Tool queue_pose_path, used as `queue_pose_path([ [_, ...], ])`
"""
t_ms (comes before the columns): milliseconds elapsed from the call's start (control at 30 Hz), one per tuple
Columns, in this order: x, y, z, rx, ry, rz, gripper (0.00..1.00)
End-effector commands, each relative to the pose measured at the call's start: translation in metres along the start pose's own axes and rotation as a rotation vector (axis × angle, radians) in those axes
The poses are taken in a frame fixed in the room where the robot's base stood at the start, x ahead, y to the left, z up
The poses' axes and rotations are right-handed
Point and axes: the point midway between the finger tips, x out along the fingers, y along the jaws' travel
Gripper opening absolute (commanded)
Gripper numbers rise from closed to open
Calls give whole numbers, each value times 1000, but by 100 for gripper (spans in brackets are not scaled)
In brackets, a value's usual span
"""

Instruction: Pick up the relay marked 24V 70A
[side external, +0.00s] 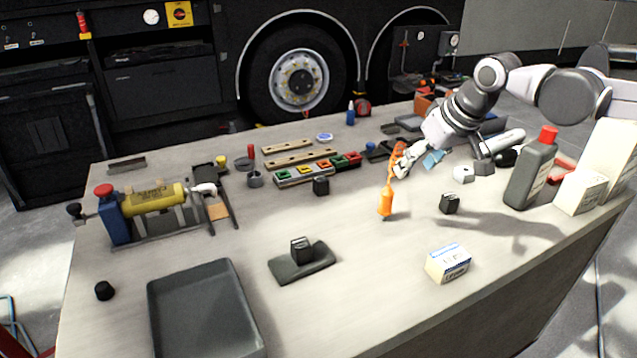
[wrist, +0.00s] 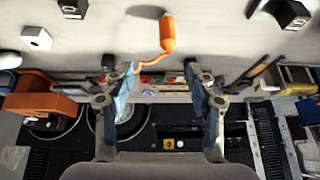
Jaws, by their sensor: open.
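Several small dark block-shaped parts could be relays; no 24V 70A marking is readable on any. One dark block (side external: 302,250) sits on a dark grey pad (side external: 287,270); a dark block also shows at the upper right of the wrist view (wrist: 290,12). Another block (side external: 449,203) stands on the bench right of the orange-handled tool (side external: 386,203). A third block (side external: 321,186) is near the coloured strip. My gripper (side external: 418,160) is open and empty above the bench, behind the orange tool. Its two blue-padded fingers are spread in the wrist view (wrist: 163,90).
A grey tray (side external: 160,325) lies front left, a yellow cylinder device (side external: 153,197) behind it. A white-and-blue box (side external: 448,263) stands front right; a dark bottle (side external: 531,170) and pale boxes stand at right. The bench between pad and box is clear.

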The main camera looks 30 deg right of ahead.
Motion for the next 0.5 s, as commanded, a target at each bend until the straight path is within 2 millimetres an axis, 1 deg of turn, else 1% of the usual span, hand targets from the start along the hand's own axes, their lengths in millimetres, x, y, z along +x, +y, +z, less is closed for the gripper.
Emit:
queue_pose_path([
  [33,6,-7,-16,-2,-9,0,57],
  [200,30,-28,-59,1,-40,3,57],
  [267,40,-37,-72,2,-50,4,57],
  [400,66,-57,-99,4,-74,10,57],
  [500,86,-71,-115,7,-89,14,57],
])
